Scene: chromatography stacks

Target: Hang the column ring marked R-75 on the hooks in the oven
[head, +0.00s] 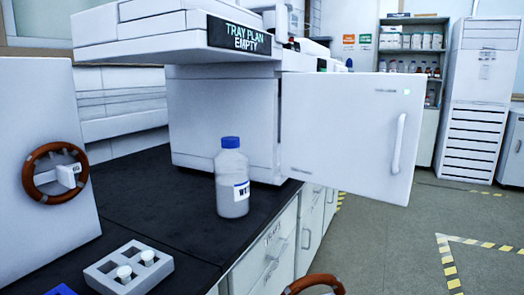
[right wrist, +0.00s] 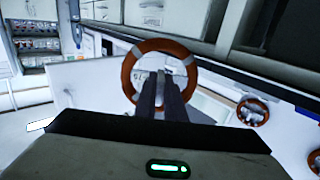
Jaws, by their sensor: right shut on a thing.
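My right gripper (right wrist: 161,82) is shut on a brown column ring (right wrist: 130,78) with grey bands, in the right wrist view. Its marking is not readable. The top arc of a brown ring (head: 313,280) shows at the bottom edge of the head view, apparently the held one. Another brown ring (head: 30,181) hangs on a white panel at the left, with a white tag at its middle. The oven is the white box (head: 222,120) at the back, its door (head: 345,150) standing open to the right. Its inside and hooks are hidden. My left gripper is not in view.
A blue-capped bottle (head: 232,180) stands on the black bench (head: 140,190) before the oven. A grey block (head: 110,278) with white-topped vials is at the front. A tray-plan sign (head: 238,37) reads EMPTY. Open floor (head: 385,240) lies right of the bench.

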